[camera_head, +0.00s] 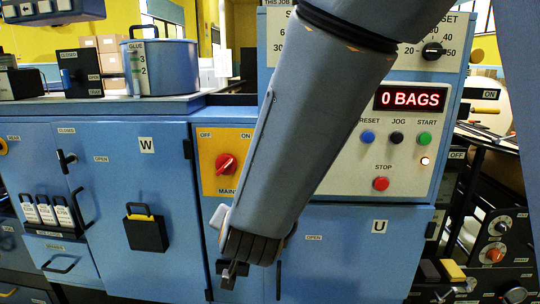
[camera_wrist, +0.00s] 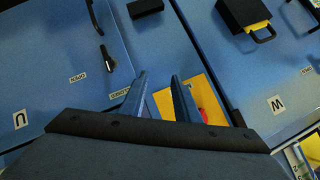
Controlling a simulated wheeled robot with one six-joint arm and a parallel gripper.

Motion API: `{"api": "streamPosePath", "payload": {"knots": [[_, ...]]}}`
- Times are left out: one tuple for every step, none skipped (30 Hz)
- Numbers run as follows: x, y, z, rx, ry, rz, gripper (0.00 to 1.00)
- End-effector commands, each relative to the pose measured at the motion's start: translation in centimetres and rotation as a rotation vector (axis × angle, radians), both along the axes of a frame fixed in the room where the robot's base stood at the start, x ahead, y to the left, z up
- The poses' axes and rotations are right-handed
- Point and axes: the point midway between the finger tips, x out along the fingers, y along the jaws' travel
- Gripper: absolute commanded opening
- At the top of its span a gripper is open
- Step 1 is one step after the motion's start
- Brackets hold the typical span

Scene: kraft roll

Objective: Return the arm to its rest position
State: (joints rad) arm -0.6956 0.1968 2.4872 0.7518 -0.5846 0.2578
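My arm (camera_head: 305,120) reaches down across the front of the blue machine from the upper right. My gripper (camera_head: 232,272) hangs at its lower end, low in front of the cabinet doors, below the red main switch (camera_head: 226,163). In the wrist view my gripper (camera_wrist: 159,76) shows two fingers apart with nothing between them. The yellow switch panel (camera_wrist: 203,97) lies behind the fingers there, with the red knob (camera_wrist: 204,115) partly hidden by the right finger.
Door W (camera_head: 143,190) with a black holder (camera_head: 146,230) is left of my gripper; door U (camera_head: 355,255) is right. A blue glue pot (camera_head: 165,67) stands on the left counter. The control panel (camera_head: 405,135) reads 0 BAGS. A black box with rollers (camera_head: 495,240) stands at far right.

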Motion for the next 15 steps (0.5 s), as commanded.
{"api": "streamPosePath", "payload": {"knots": [[0.1,-1.9,-0.6,-0.026,0.055,0.022,0.29],[-0.1,-2.8,-1.1,-0.045,0.092,0.044,0.29],[-0.5,-4.1,-1.7,-0.071,0.143,0.074,0.29],[-0.8,-5.1,-2.2,-0.092,0.182,0.096,0.29],[-1.3,-6.2,-2.6,-0.110,0.219,0.117,0.29],[-2.0,-7.8,-3.2,-0.138,0.272,0.145,0.29],[-2.6,-9.0,-3.6,-0.158,0.312,0.165,0.29],[-3.3,-10.2,-3.9,-0.179,0.352,0.185,0.29],[-4.3,-12.0,-4.3,-0.206,0.409,0.210,0.29],[-5.2,-13.3,-4.6,-0.226,0.451,0.228,0.29],[-6.1,-14.7,-4.9,-0.246,0.493,0.247,0.29],[-7.4,-16.5,-5.1,-0.271,0.550,0.268,0.29],[-8.4,-17.8,-5.3,-0.289,0.590,0.284,0.29],[-9.4,-19.0,-5.4,-0.305,0.630,0.297,0.29],[-10.6,-20.6,-5.4,-0.324,0.680,0.313,0.29]]}}
